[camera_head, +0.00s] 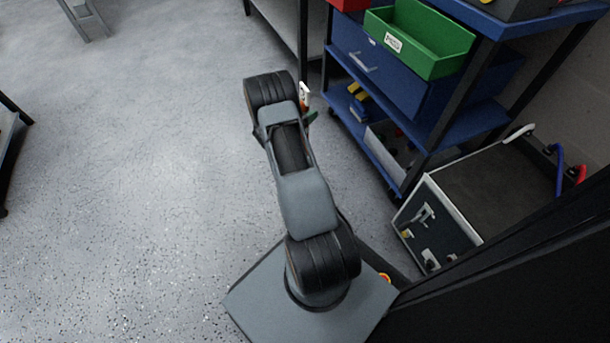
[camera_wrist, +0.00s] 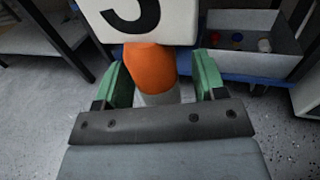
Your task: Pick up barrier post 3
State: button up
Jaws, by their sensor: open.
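Barrier post 3 shows in the wrist view as an orange and white post (camera_wrist: 150,68) with a white sign (camera_wrist: 165,22) on top, its dark numeral cut by the top edge. My gripper (camera_wrist: 165,80) has its two green fingers apart, one on each side of the post. No clear contact shows, and the post's lower part is hidden behind the gripper body. In the head view, a small piece of the white sign (camera_head: 305,95) and orange post shows beside my arm, with a green fingertip (camera_head: 312,115) near it.
A blue shelf unit (camera_head: 470,118) with a green bin (camera_head: 420,38) stands right of my arm. A panelled cabinet (camera_head: 440,225) is at the lower right. A grey table (camera_head: 300,30) stands behind the post. The floor (camera_head: 130,170) at left is clear.

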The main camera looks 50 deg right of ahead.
jog(key=shift+d, duration=0.65)
jog(key=shift+r, duration=0.1)
grip_shut()
dwell(0.4)
